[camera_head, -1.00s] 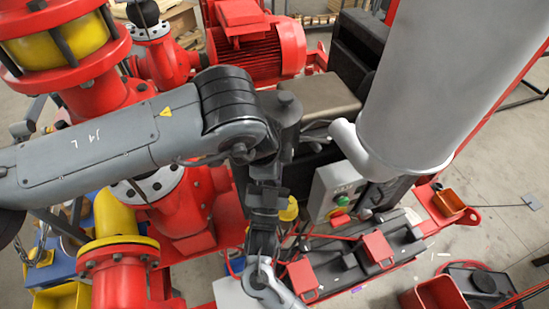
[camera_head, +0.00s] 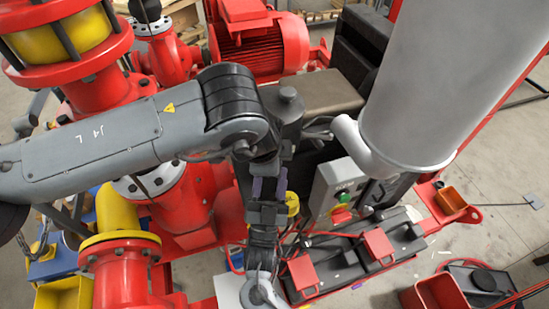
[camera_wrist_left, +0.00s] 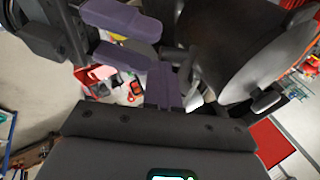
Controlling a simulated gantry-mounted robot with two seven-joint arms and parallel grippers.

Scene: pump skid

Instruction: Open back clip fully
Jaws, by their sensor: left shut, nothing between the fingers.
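Two red flap-like parts, which look like clips, sit on the dark base in the head view. The farther red flap (camera_head: 377,245) is on the right and the nearer red flap (camera_head: 302,272) is left of it. I cannot tell which one is the back clip, or how far either is open. My left arm comes in from the left and its wrist hangs left of the nearer flap. My left gripper (camera_wrist_left: 166,86) has purple fingers, shut together and empty in the wrist view. Its tips are not clear in the head view. My right gripper is not in view.
A grey control box (camera_head: 338,188) with a green button and a red knob stands behind the flaps. A large light grey cylinder (camera_head: 430,80) rises on the right. Red pump pipework (camera_head: 180,205) crowds the left.

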